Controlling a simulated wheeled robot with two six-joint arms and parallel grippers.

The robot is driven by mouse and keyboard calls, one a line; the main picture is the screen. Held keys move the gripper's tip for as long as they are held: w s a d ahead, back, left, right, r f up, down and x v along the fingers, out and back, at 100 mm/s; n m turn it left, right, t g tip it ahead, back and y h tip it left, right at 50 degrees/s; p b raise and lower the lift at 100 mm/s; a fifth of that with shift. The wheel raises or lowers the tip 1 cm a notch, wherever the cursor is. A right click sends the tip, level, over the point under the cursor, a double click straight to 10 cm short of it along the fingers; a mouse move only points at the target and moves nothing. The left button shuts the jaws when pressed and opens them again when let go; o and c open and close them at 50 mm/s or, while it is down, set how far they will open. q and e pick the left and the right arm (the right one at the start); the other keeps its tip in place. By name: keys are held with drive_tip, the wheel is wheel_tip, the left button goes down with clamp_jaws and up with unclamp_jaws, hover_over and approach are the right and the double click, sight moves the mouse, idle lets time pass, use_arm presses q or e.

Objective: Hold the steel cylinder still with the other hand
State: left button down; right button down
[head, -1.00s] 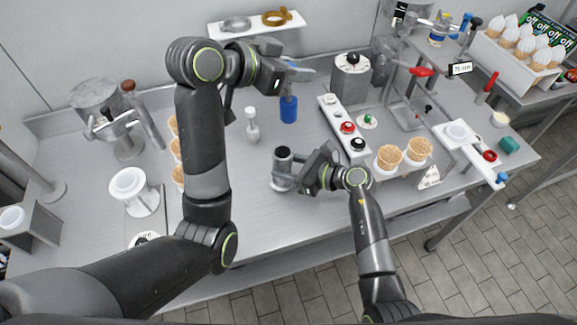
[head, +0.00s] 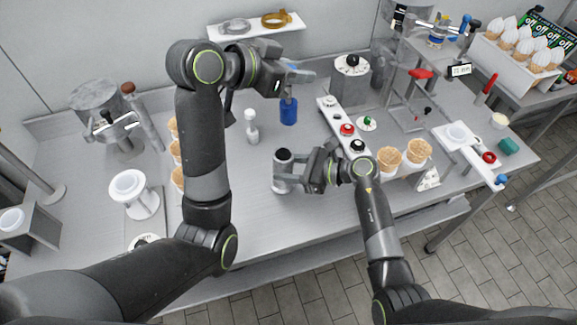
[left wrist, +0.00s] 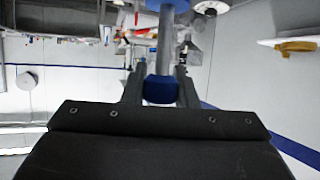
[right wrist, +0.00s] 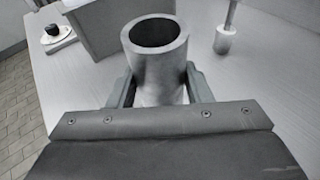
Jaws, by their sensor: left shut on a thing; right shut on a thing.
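The steel cylinder (head: 283,158), a hollow upright tube with a dark open top, stands on the bench in the middle of the head view. My right gripper (head: 287,185) is shut on it from the right, low on its side. The right wrist view shows the cylinder (right wrist: 156,62) between my two fingers, its bore empty as far as I can see. My left gripper (head: 297,76) is higher and farther back, shut on a blue-handled tool (head: 289,112) with a grey shaft. The tool's blue part (left wrist: 160,89) sits between the fingers in the left wrist view.
A white-topped steel piece (head: 251,128) stands left of the blue tool. A button strip (head: 336,117) lies to the right behind my right gripper. Waffle cones (head: 389,158) stand right of my right wrist. Bare bench lies in front of the cylinder.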

drive_tip(key=shift+r, duration=0.15)
drive_tip(key=shift+m+t+h, duration=0.5)
drive_tip(key=shift+m+t, duration=0.5)
drive_tip(key=shift+m+t+h, duration=0.3)
drive_tip(key=shift+m+t, duration=0.1)
drive_tip(key=shift+t, duration=0.2)
use_arm(q)
drive_tip(key=shift+s+a+r, duration=0.1)
drive_tip(key=shift+s, duration=0.05)
drive_tip(key=shift+w, duration=0.2)
